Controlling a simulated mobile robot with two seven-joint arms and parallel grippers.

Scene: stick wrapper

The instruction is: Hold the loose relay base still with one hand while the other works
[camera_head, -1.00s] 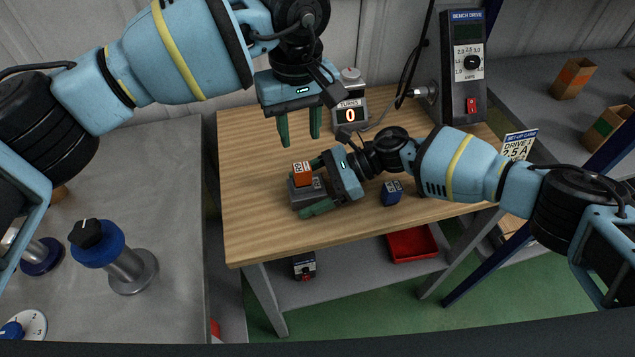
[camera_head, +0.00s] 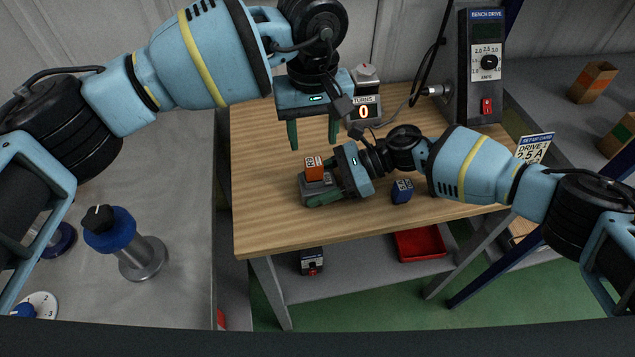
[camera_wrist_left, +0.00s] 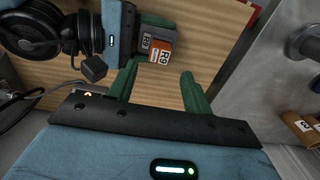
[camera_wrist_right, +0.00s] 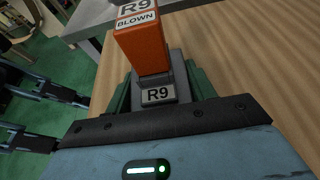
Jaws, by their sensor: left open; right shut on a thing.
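The grey relay base (camera_head: 319,188), labelled R9, sits on the wooden bench top. An orange relay (camera_head: 315,168), marked R9 BLOWN, stands upright in it; the right wrist view shows the relay (camera_wrist_right: 142,45) above the base (camera_wrist_right: 158,95). My right gripper (camera_head: 326,186) is shut on the base, one finger along each side. My left gripper (camera_head: 314,142) is open and empty, fingers pointing down, above and behind the relay in the head view. In the left wrist view the relay (camera_wrist_left: 161,51) lies just beyond the open fingers (camera_wrist_left: 158,74). A blue relay (camera_head: 402,191) stands right of my right gripper.
A turns counter (camera_head: 365,107) reading 0 and the bench drive (camera_head: 484,65) stand at the back right, joined by a cable. A set-up card (camera_head: 534,148) reads 2.5 A. A red tray (camera_head: 420,243) is on the lower shelf. The bench's front left is clear.

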